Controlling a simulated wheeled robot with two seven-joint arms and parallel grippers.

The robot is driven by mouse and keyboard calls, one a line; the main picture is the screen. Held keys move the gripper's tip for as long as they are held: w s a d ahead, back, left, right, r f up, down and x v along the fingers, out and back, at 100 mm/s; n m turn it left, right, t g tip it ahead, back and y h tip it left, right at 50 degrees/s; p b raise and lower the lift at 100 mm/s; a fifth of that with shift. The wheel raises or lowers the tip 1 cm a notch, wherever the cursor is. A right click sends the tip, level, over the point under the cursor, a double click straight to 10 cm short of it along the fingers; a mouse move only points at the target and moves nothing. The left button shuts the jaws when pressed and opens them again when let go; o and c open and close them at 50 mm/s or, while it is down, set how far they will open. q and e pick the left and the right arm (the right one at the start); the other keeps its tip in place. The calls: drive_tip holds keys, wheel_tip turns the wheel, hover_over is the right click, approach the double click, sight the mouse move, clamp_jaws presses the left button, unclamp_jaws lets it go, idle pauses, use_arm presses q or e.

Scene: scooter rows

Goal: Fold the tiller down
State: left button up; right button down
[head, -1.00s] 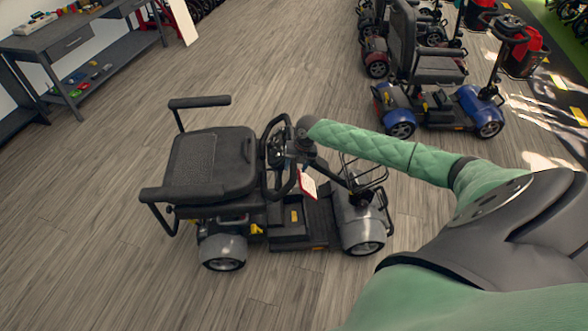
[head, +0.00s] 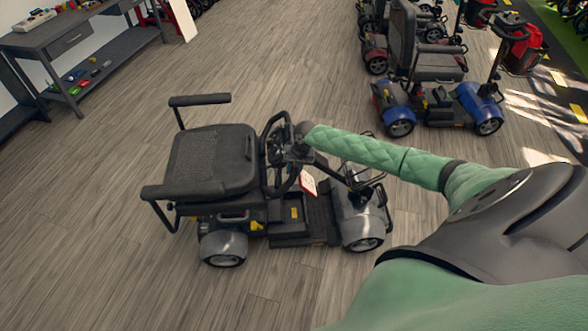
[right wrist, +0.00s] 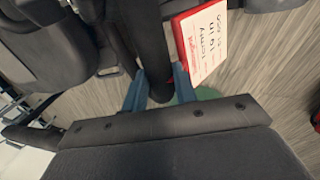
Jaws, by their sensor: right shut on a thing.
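A grey scooter with a black seat (head: 210,160) stands on the floor in the middle of the head view. Its tiller (head: 334,177) rises from the front end and leans back toward the seat, with looped black handlebars (head: 266,140) close to the seat's front edge. My right gripper (head: 299,151) is at the upper part of the tiller, partly hidden by my wrist. In the right wrist view its blue fingers (right wrist: 159,84) are shut on either side of the black tiller tube (right wrist: 150,40). A red-edged tag (right wrist: 207,38) hangs beside it. My left gripper is out of view.
A blue scooter (head: 468,98) and other scooters stand at the upper right. A grey workbench (head: 75,45) is at the upper left. The wood floor (head: 120,200) around the grey scooter is clear.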

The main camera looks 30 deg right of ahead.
drive_tip(key=shift+s+d+r+y, duration=0.15)
drive_tip(key=shift+s+d+r, duration=0.15)
drive_tip(key=shift+d+r, duration=0.25)
drive_tip(key=shift+s+d+r+y, duration=0.15)
drive_tip(key=shift+s+d+r, duration=0.1)
drive_tip(key=shift+d+r, duration=0.3)
drive_tip(key=c, duration=1.1)
unclamp_jaws()
drive_tip(key=shift+f, duration=0.1)
drive_tip(key=shift+c, duration=0.2)
use_arm(q)
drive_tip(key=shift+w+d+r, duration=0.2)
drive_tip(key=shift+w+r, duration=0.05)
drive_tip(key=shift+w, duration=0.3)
drive_tip(key=shift+b, duration=0.3)
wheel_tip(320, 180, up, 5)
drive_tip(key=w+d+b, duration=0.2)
drive_tip(key=b, duration=0.1)
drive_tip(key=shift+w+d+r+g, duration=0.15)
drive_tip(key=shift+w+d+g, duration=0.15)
use_arm(e)
drive_tip(key=shift+v, duration=3.95)
